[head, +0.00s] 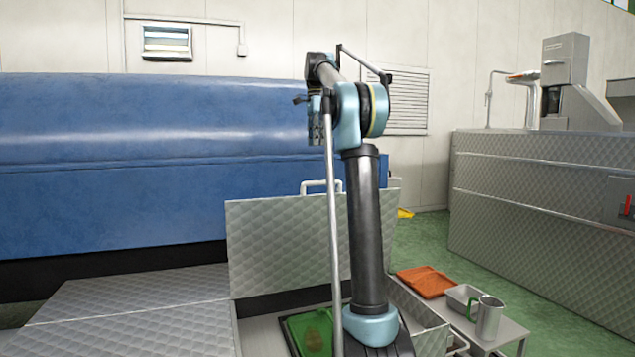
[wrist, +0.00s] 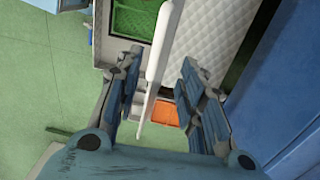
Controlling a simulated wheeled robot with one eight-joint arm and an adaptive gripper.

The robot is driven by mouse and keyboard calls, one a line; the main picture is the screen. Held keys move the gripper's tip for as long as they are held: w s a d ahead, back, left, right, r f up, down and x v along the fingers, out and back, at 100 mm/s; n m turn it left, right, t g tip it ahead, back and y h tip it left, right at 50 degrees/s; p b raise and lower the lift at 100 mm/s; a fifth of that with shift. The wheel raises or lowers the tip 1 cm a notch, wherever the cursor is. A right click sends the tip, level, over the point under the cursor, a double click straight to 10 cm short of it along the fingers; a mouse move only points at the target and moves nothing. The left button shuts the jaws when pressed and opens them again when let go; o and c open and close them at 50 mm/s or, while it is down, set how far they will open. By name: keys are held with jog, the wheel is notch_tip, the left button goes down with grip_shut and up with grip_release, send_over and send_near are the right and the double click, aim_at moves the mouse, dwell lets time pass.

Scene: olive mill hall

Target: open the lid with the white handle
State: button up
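The lid (head: 275,240), a quilted metal panel, stands raised at a steep angle over an open bin. Its white handle (head: 320,185) sits at the top edge. In the wrist view the lid (wrist: 220,35) is to the right of the handle (wrist: 161,45), which runs up the picture between my fingers. My gripper (head: 314,125) is above the handle in the head view, with a gap between them. Its fingers (wrist: 160,62) are spread and hold nothing. Part of the lid is hidden behind my arm in the head view.
A green crate (head: 296,326) lies in the open bin. Another quilted panel (head: 140,300) lies flat to the left. A blue machine (head: 150,160) stands behind the lid. An orange tray (head: 425,281) and a metal mug (head: 489,318) are to the right. Green floor is clear farther right.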

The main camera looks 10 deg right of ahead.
jog(key=f, duration=1)
jog(key=s+f, duration=0.1)
jog(key=f, duration=0.4)
jog(key=shift+d, duration=0.1)
jog(key=shift+c, duration=0.5)
grip_shut()
